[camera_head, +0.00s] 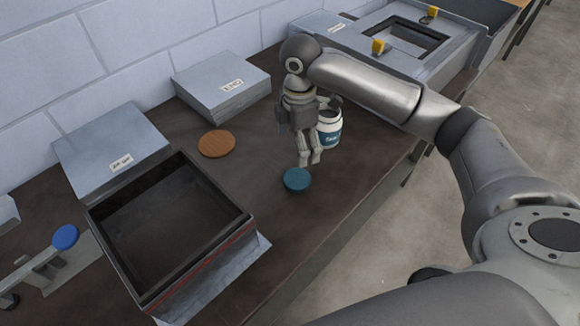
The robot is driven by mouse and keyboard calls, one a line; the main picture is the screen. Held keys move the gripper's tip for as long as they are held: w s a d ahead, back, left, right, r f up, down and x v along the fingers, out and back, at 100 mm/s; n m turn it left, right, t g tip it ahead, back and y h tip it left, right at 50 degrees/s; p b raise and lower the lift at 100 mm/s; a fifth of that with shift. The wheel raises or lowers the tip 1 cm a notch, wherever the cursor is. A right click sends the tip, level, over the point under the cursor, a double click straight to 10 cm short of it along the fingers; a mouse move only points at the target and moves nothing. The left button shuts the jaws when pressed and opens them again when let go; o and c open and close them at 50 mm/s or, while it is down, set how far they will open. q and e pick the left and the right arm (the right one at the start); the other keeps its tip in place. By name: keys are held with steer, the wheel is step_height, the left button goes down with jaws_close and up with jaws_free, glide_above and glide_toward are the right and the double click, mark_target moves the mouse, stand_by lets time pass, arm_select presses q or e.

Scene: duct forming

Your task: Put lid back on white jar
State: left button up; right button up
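The white jar (329,130) stands upright on the dark bench, with a teal label and a dark, uncovered mouth. A round teal lid (297,180) lies on the bench in front of the jar, to its lower left. My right gripper (310,161) points down between the two, just left of the jar and above and behind the lid. It hides part of the jar's left side. Its fingertips are close together with nothing seen between them; how far apart they are is unclear. My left gripper is not in view.
A wooden disc (216,143) lies left of the gripper. An open black-rimmed box (246,221) stands at front left. Stacked grey sheets (222,78) and another labelled stack (115,150) lie along the wall. A metal frame with yellow knobs (380,47) is at the back right.

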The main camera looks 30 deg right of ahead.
mark_target(298, 178)
steer(key=f, duration=0.2)
steer(key=shift+s+f, duration=0.3)
steer(key=shift+s, duration=0.1)
step_height(298, 178, down, 3)
steer(key=shift+r, duration=0.1)
steer(key=shift+p, duration=0.3)
steer(key=shift+s+a+f, duration=0.1)
steer(key=shift+f, duration=0.25)
steer(key=f, duration=0.2)
steer(key=f+p, duration=0.1)
steer(key=shift+s+a+f, duration=0.2)
steer(key=shift+s+f, duration=0.1)
steer(key=shift+f, duration=0.45)
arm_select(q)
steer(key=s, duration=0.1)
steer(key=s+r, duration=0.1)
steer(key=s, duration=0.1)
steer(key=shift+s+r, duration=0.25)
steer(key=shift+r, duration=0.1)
